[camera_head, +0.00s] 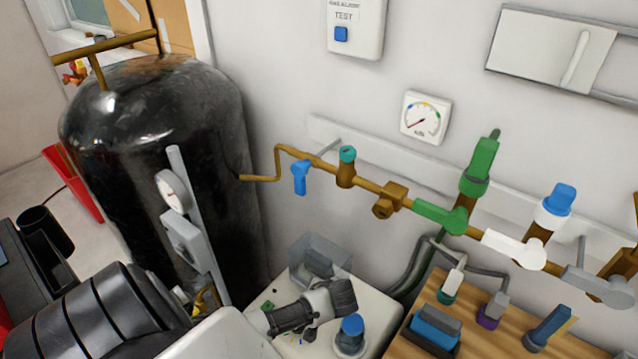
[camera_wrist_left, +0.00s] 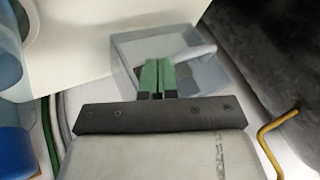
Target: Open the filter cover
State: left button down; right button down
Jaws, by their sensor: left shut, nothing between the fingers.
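A clear box-like cover (camera_head: 320,258) stands on the white unit at the bottom centre, with a grey part inside it. I take it for the filter cover. It also shows in the left wrist view (camera_wrist_left: 190,45), just past my fingertips. My left gripper (camera_wrist_left: 157,80) has green fingertips, pressed together with nothing between them. The fingertips overlap the box in that view; whether they touch it I cannot tell. In the head view my dark left wrist is in front of the box, and the fingertips are not clear. My right gripper is not seen.
A blue-capped fitting (camera_head: 350,335) stands on the white unit beside my left wrist. A black tank (camera_head: 200,120) rises at the left. A brass pipe with coloured valves (camera_head: 440,215) runs along the wall. A wooden board (camera_head: 490,335) with connectors lies at the right.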

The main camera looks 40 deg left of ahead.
pick_arm(q)
jog(key=shift+a+f, duration=0.1)
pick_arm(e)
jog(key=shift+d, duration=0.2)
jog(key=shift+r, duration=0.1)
